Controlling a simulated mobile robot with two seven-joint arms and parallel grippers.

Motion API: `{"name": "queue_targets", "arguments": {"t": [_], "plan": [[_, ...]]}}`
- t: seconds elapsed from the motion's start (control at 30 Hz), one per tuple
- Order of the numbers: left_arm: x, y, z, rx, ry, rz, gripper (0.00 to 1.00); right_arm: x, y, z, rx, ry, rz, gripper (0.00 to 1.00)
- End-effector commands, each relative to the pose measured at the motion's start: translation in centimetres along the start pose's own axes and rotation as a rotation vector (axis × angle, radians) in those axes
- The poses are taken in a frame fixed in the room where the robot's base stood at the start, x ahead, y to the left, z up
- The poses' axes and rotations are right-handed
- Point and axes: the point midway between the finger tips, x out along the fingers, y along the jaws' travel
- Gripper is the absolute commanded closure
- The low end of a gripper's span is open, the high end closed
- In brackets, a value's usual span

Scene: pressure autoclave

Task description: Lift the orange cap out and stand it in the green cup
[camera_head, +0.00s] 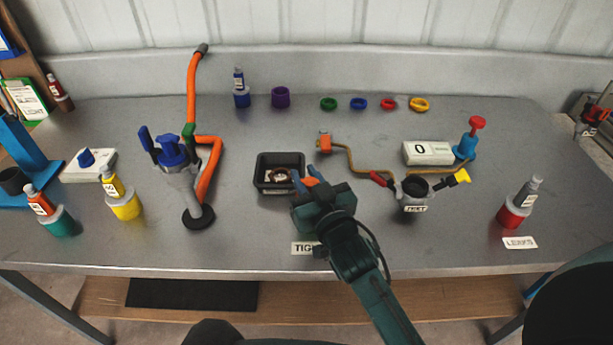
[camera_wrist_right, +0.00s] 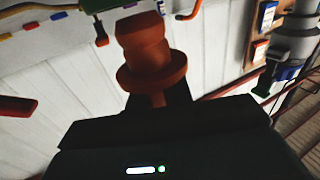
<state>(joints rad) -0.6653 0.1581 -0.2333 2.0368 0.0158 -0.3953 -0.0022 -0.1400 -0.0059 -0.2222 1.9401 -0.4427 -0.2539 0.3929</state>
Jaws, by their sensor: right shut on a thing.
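My right gripper (camera_head: 309,180) is shut on a small orange cap (camera_head: 312,182), just right of a black square tray (camera_head: 259,178) and seemingly above the table. In the right wrist view the orange cap (camera_wrist_right: 150,52) shows as a stepped knob with a wide flange, its narrow stem going down between the fingers. The fingers are mostly hidden behind the dark gripper body. The green cup (camera_head: 63,225) stands at the front left of the table, far left of my right gripper. A small bottle with an orange label stands in it. My left gripper is not in view.
The black tray holds a round metallic part. A pump-like stand (camera_head: 181,172) with an orange hose lies between gripper and green cup. A yellow cup (camera_head: 125,207) stands beside the green one. A small pot (camera_head: 412,196) with hoses is to the right.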

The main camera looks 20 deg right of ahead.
Motion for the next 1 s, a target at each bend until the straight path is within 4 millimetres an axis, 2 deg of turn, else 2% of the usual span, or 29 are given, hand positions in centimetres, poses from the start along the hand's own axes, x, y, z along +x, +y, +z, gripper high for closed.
{"name": "queue_targets", "arguments": {"t": [1.0], "plan": [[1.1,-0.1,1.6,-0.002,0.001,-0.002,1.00,0.0,0.0,2.7,0.001,0.000,0.000,1.00]]}}
